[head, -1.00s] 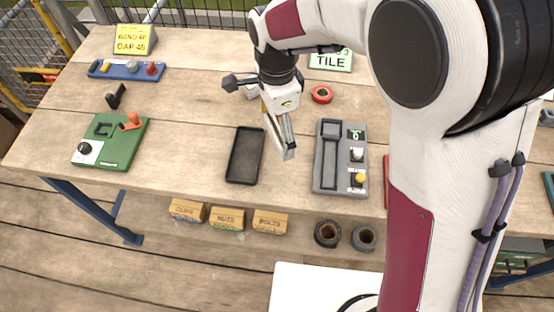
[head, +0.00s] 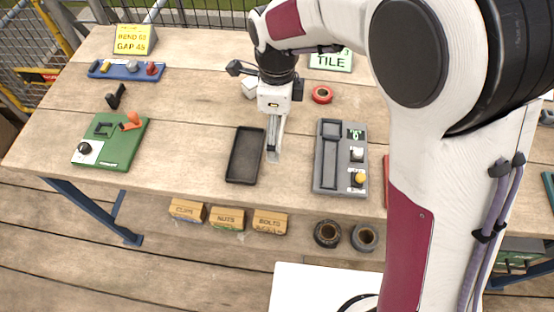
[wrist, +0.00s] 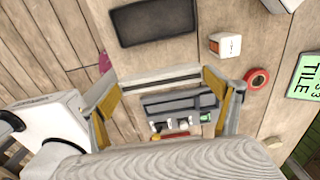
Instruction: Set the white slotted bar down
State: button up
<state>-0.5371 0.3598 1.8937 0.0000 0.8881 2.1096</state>
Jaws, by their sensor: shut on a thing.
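The white slotted bar (wrist: 160,83) lies across between the two yellow-padded fingers of my gripper (wrist: 161,92) in the wrist view, with a dark slot along its length. In the head view my gripper (head: 274,118) points down over the bench and the bar (head: 272,150) shows narrow and end-on below it. The bar is between the black tray and the grey device. I cannot tell whether its lower edge touches the bench.
The black tray (head: 245,155) is close on the left and the grey device (head: 341,157) on the right. A green device (head: 110,143), a red tape roll (head: 322,94) and a small white block (wrist: 225,44) also lie on the bench (head: 190,110). Bare wood lies between tray and grey device.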

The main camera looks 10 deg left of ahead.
jog(key=shift+f, duration=2.5)
jog(key=shift+f, duration=2.25)
jog(key=shift+f, duration=0.2)
jog(key=o, duration=0.9)
